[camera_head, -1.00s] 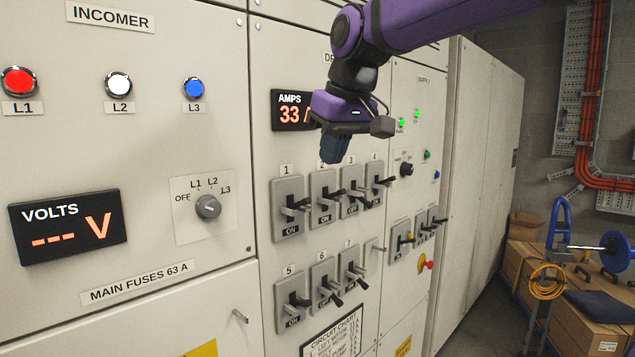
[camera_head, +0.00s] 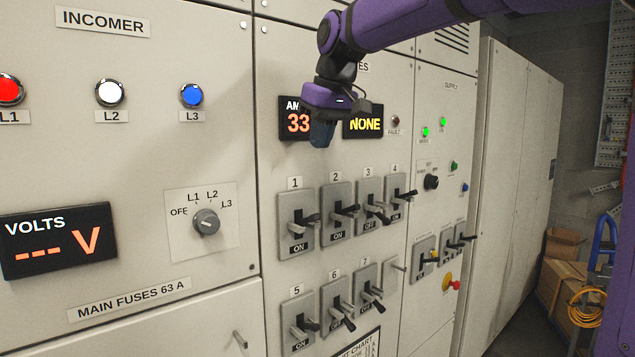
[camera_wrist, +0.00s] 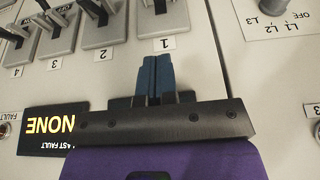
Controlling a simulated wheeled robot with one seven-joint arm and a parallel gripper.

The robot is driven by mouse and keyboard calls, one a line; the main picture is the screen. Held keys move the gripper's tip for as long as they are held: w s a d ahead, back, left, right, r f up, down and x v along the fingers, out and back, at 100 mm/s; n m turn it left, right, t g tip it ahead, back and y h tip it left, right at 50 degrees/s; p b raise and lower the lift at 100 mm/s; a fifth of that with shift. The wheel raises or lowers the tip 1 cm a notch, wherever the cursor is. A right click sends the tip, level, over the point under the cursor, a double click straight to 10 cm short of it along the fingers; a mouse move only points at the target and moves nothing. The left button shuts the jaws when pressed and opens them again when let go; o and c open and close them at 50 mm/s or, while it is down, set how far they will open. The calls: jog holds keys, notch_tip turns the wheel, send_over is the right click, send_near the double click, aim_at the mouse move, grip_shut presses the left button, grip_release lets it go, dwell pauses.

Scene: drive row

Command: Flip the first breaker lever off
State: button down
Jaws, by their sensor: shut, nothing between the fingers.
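Breaker 1 (camera_head: 296,228) is a grey plate with a dark lever (camera_head: 309,218), at the left end of the upper breaker row. Its ON label shows below the lever. My gripper (camera_head: 322,136) is shut and empty, with its blue fingers pointing down in front of the amps display, above the upper row. In the wrist view, which is upside down, the fingers (camera_wrist: 156,62) point at the "1" label, and breaker 1 (camera_wrist: 166,16) is beyond them, cut off by the frame's edge. The fingertips are apart from the lever.
Breaker 2 (camera_head: 336,214), breaker 3 (camera_head: 371,205) and breaker 4 (camera_head: 398,197) stand close to the right. Breaker 5 (camera_head: 299,322) sits below breaker 1. An INCOMER selector knob (camera_head: 206,222) is to the left. Bare panel lies between it and breaker 1.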

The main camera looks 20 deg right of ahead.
send_over(308, 217)
jog(key=f, duration=0.9)
jog(key=shift+w+d+f, duration=0.15)
jog(key=shift+w+d, duration=0.1)
jog(key=shift+d, duration=0.05)
jog(key=shift+s+d+f, duration=0.1)
jog(key=shift+s+f, duration=0.2)
jog(key=shift+f, duration=0.2)
jog(key=shift+s+d+f, duration=0.1)
jog(key=shift+s+f, duration=0.15)
jog(key=shift+f, duration=0.25)
jog(key=shift+s+d+f, duration=0.1)
jog(key=shift+s+f, duration=0.15)
jog(key=shift+f, duration=0.5)
